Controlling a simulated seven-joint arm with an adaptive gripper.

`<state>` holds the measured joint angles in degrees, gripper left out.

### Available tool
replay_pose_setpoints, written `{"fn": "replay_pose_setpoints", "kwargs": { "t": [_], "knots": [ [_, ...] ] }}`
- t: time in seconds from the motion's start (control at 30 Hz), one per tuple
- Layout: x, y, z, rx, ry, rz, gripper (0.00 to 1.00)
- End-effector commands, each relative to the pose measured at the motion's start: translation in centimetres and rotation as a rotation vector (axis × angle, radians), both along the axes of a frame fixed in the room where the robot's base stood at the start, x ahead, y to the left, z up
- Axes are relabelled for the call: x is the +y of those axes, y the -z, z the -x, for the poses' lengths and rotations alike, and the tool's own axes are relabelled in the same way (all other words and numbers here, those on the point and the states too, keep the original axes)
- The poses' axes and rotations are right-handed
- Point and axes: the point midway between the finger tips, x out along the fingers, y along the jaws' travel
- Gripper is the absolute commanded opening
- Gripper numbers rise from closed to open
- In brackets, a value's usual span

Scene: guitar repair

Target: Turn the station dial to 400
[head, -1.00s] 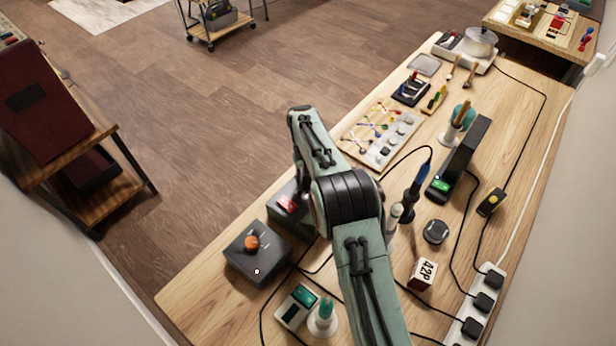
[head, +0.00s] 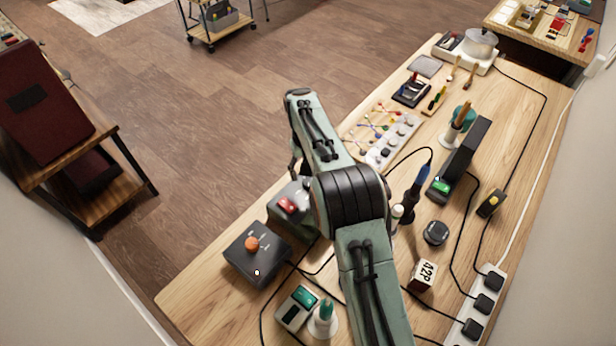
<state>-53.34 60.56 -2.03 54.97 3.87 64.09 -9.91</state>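A dark box (head: 235,262) with an orange dial (head: 251,243) on its top stands at the front left of the bench. It looks like the station. Small marks surround the dial, but they are too small to read, so I cannot tell its setting. A small pale light shows at the box's near edge. My arm reaches up from the bottom of the view and bends down behind its own links, to the right of and beyond the dial. My gripper is hidden behind the arm, and nothing of my arm covers the dial.
A grey box with a red switch (head: 287,204) stands beyond the dial box, partly behind my arm. A small device with a green screen (head: 297,308) and a white holder (head: 323,322) stand nearer. Cables cross the bench. Bare wood (head: 200,288) lies left of the dial box.

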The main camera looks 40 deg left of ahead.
Motion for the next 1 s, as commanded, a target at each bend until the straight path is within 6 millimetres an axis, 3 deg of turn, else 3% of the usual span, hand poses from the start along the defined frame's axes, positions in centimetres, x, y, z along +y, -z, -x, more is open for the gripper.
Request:
{"fn": "replay_pose_setpoints", "kwargs": {
  "t": [0.2,0.4,1.0],
  "knots": [
    [0.2,-5.0,0.2,-0.003,0.0,-0.004,0.58],
    [0.3,-7.3,0.4,-0.001,-0.001,0.0,0.58],
    [0.2,-7.6,0.4,0.0,0.0,0.0,0.58]
  ]
}}
